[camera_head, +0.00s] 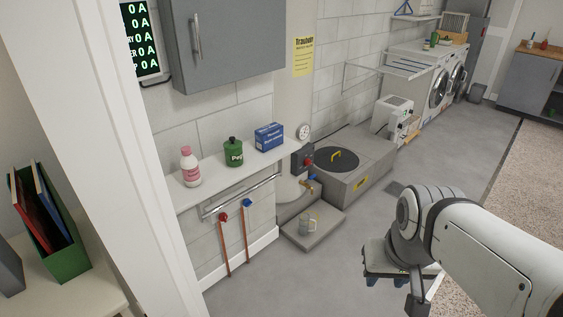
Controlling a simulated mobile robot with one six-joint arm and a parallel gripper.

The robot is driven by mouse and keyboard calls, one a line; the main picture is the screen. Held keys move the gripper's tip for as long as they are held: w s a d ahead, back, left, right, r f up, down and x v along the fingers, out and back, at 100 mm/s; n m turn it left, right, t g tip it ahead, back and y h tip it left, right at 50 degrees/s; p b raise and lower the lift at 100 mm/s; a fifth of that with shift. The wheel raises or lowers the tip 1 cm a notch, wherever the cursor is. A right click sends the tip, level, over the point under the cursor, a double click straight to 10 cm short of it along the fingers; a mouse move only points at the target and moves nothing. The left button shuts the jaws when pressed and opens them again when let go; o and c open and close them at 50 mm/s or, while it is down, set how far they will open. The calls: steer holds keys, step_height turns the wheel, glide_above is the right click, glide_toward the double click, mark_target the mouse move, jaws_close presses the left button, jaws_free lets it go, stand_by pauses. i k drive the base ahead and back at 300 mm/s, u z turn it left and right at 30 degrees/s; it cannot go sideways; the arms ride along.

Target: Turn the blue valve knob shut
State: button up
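A blue valve knob (247,203) sits on top of a thin copper pipe under the wall shelf, near the towel bar. A red valve knob (223,217) tops the copper pipe to its left. A second, small blue handle (312,178) shows on a brass tap further right, beside the grey box. My gripper (388,282) hangs low at the right over the floor, well apart from all these knobs. Its end is small and partly hidden by my arm, so its opening is unclear. I see nothing held in it.
The shelf (212,182) carries a pink-white bottle, a green container and a blue box. A step (312,238) with a glass jug stands on the floor near the tap. A lidded grey pit box (362,187) is behind it. Grey floor (300,288) lies clear between my gripper and the pipes.

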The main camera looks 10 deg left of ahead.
mark_target(247, 202)
steer(key=u, duration=0.05)
steer(key=i, duration=0.85)
steer(key=u, duration=0.45)
